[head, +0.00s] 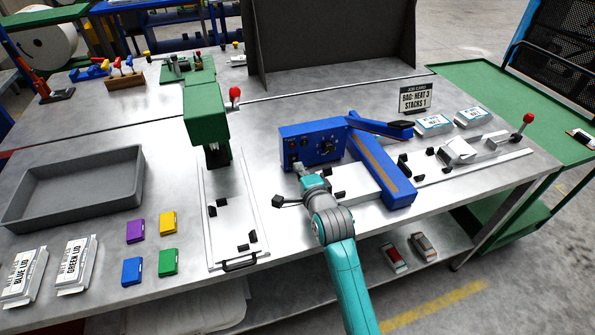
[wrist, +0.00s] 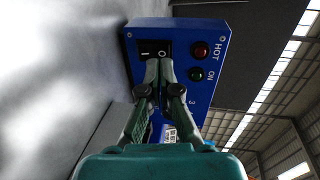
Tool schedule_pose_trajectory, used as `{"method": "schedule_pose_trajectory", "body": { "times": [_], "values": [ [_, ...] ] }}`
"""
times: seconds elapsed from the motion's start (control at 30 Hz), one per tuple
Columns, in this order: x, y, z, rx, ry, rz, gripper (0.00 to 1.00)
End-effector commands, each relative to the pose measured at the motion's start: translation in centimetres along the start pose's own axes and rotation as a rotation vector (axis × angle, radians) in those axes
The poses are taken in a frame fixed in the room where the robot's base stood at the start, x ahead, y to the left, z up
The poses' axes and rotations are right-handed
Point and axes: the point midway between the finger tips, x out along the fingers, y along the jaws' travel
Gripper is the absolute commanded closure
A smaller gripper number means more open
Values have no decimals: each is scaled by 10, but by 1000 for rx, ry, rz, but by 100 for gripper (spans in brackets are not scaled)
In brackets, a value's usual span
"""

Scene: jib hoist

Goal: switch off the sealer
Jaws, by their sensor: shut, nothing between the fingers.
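The blue sealer (head: 309,134) stands on the metal bench, its front carrying a dial (head: 327,147) and its hinged arm (head: 374,127) at the right. In the wrist view its panel (wrist: 178,34) shows a black rocker switch (wrist: 147,47) marked with a line and a circle. Beside the switch are a red lamp (wrist: 201,50) labelled HOT and a green lamp (wrist: 197,73) labelled ON; both look dark. My gripper (head: 299,167) is shut and empty. Its fingertips (wrist: 159,63) are at the switch's edge, near the circle end; I cannot tell whether they touch.
A green press (head: 206,113) with a red-knobbed lever stands left of the sealer. A grey tray (head: 78,187) and coloured blocks (head: 168,223) lie further left. A job card (head: 414,98) and white packs (head: 433,124) are behind right. A dark screen stands behind.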

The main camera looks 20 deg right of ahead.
Motion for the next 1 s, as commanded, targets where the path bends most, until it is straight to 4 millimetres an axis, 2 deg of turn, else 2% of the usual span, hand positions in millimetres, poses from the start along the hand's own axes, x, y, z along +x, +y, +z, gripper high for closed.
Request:
{"method": "schedule_pose_trajectory", "body": {
  "times": [0.07,0.27,0.7,1.0],
  "values": [
    [0,-1,-3,0,1,0,100],
    [-24,-7,-2,0,0,-1,100],
    [-85,-22,-2,0,0,-1,100],
    [-98,-25,-2,0,0,0,100]
  ]
}}
